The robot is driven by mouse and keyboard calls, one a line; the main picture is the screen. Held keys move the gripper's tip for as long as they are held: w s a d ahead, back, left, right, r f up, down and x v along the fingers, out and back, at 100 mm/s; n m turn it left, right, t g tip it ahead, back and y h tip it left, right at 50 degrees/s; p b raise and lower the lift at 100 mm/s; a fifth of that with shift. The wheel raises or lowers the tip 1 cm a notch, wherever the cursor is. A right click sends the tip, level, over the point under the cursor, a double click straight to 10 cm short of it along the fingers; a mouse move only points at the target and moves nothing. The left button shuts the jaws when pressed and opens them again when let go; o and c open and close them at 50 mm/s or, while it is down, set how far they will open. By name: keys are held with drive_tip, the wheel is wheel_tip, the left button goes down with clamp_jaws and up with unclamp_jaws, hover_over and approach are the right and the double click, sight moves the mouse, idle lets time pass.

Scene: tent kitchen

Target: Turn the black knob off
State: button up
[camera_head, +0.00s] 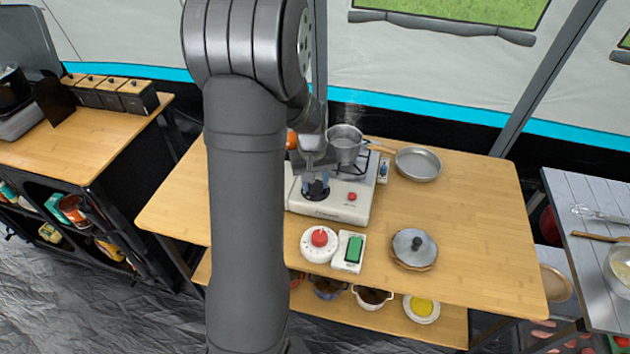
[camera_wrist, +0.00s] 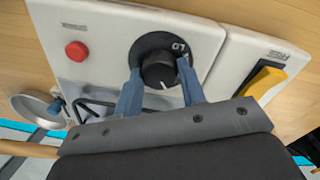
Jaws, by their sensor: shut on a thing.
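The black knob (camera_wrist: 160,70) sits on a dark round dial on the front panel of a white stove (camera_head: 330,212). In the wrist view a white mark on the knob's face points down toward my gripper, and white lettering shows on the dial's upper right. My gripper (camera_wrist: 160,78) has its two blue fingers on either side of the knob, shut on it. In the head view my gripper (camera_head: 316,183) is over the knob (camera_head: 316,192), which is partly covered by the fingers.
A saucepan (camera_head: 345,145) stands on the stove, with a pan (camera_head: 418,163) to its right. A red button (camera_head: 352,196) is beside the knob. A red-knobbed timer (camera_head: 319,242), a green-switch box (camera_head: 352,252) and a lid (camera_head: 414,248) lie in front. The table's right side is clear.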

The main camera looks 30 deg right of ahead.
drive_tip(key=m, duration=0.3)
drive_tip(key=shift+m, duration=0.3)
drive_tip(key=shift+d+m, duration=0.1)
drive_tip(key=shift+m, duration=1.7)
drive_tip(key=o, duration=1)
wheel_tip(320, 180, up, 18)
drive_tip(key=shift+w+a+f, duration=0.25)
drive_tip(key=shift+w+a, duration=0.05)
drive_tip(key=shift+w, duration=0.15)
drive_tip(key=shift+f, duration=0.1)
